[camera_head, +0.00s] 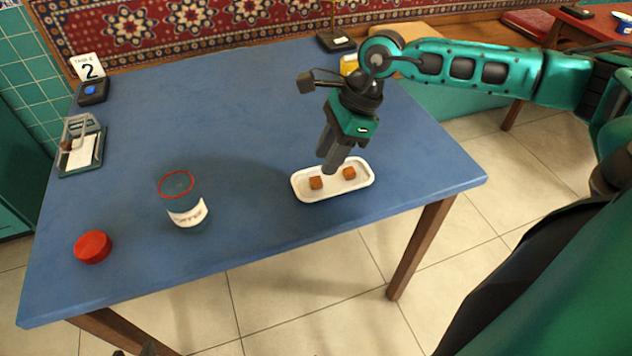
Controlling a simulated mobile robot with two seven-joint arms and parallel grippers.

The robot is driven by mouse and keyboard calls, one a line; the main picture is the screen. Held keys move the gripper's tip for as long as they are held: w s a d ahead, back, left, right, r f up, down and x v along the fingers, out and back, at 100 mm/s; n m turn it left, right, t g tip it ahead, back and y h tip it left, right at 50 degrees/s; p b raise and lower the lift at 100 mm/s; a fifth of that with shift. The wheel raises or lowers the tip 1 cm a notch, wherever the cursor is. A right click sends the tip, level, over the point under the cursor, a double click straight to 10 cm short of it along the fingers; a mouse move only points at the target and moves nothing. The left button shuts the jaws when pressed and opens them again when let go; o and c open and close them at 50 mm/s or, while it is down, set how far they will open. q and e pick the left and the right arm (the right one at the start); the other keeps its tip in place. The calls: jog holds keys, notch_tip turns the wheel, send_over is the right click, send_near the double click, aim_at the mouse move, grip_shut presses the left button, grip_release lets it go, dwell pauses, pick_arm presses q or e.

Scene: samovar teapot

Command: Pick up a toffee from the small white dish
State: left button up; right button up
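The small white dish (302,192) lies on the blue table near its right front part. Two brown toffees sit in it, a left one (315,183) and a right one (349,173), apart from each other. My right gripper (331,162) points down over the dish's back edge, with its fingertips above and behind the gap between the toffees. No toffee shows between its fingers. The two fingers overlap in this view, so their opening cannot be judged. My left gripper does not clearly show.
A red lid (93,246) lies at the front left. The table's middle is clear.

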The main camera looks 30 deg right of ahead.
aim_at(316, 179)
jog(key=x, duration=0.5)
jog(key=shift+f+b, duration=0.25)
jog(key=shift+b, duration=0.1)
grip_shut()
